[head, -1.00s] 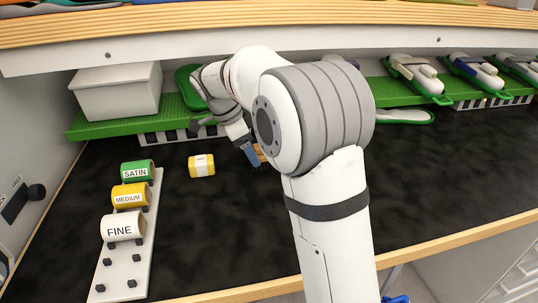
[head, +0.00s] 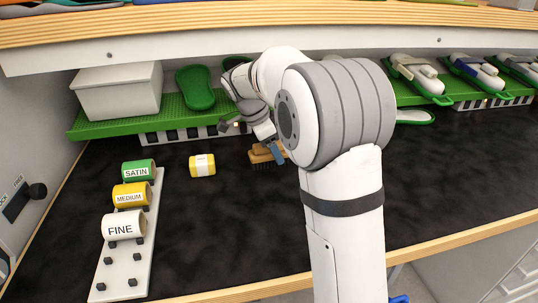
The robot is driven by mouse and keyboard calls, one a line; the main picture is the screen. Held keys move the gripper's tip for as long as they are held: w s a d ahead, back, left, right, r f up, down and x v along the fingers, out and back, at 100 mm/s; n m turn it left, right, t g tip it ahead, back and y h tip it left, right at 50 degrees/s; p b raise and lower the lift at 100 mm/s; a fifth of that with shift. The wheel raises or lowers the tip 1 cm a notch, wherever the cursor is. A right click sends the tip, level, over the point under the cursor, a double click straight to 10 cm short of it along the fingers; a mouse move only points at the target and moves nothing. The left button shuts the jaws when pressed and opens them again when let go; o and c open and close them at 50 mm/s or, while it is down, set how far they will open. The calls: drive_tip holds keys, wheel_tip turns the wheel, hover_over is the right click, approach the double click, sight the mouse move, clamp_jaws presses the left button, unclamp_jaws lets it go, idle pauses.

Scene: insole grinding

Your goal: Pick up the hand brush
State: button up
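The hand brush (head: 261,153) has a tan wooden body and dark bristles facing down. It lies on the black worktop in the middle of the head view. My gripper (head: 277,153) is at the right end of the brush, with a blue-grey finger in front of it. The brush's right end is hidden behind the gripper and my arm. Only part of the gripper shows, so I cannot tell whether it is open or whether it touches the brush.
A yellow roll (head: 202,165) lies left of the brush. A white rack (head: 125,270) holds rolls marked satin, medium and fine. A green shelf (head: 110,127) behind carries a white box (head: 117,92) and a green insole (head: 195,88). The front worktop is clear.

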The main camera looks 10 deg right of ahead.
drive_tip(key=c, duration=0.9)
drive_tip(key=shift+o, duration=0.2)
drive_tip(key=shift+r, duration=0.15)
